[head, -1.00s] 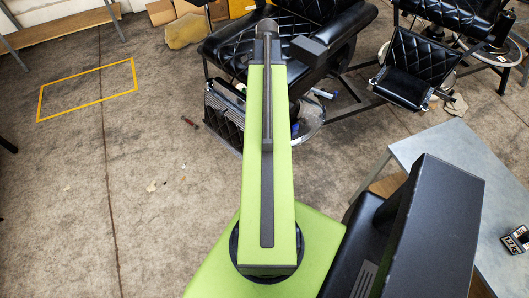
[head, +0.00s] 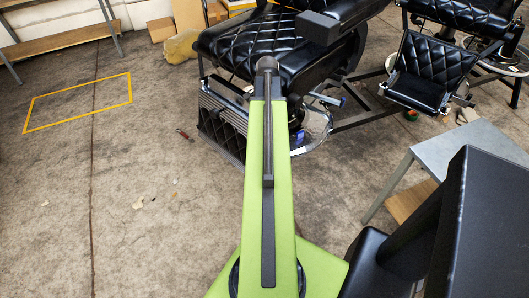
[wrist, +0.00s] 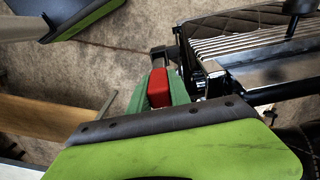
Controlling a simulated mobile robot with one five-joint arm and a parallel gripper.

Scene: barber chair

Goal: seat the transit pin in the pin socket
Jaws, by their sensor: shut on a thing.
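In the wrist view my gripper (wrist: 160,90) is shut on a red block-shaped part, which I take to be the transit pin's grip (wrist: 159,87). The red part sits between the green fingers. A grey piece beyond it (wrist: 160,58) may be the pin's shaft. Just right of the fingers is the barber chair's ribbed metal footrest (wrist: 245,45). In the head view my arm reaches toward the black quilted barber chair (head: 285,45), and its end hides my gripper. I cannot make out the pin socket in either view.
A grey table (head: 465,150) stands at the right. Another black chair (head: 430,70) is at the upper right. A wooden bench (head: 60,40) is at the upper left. A small tool (head: 185,134) lies on the floor left of the footrest. The left floor is mostly clear.

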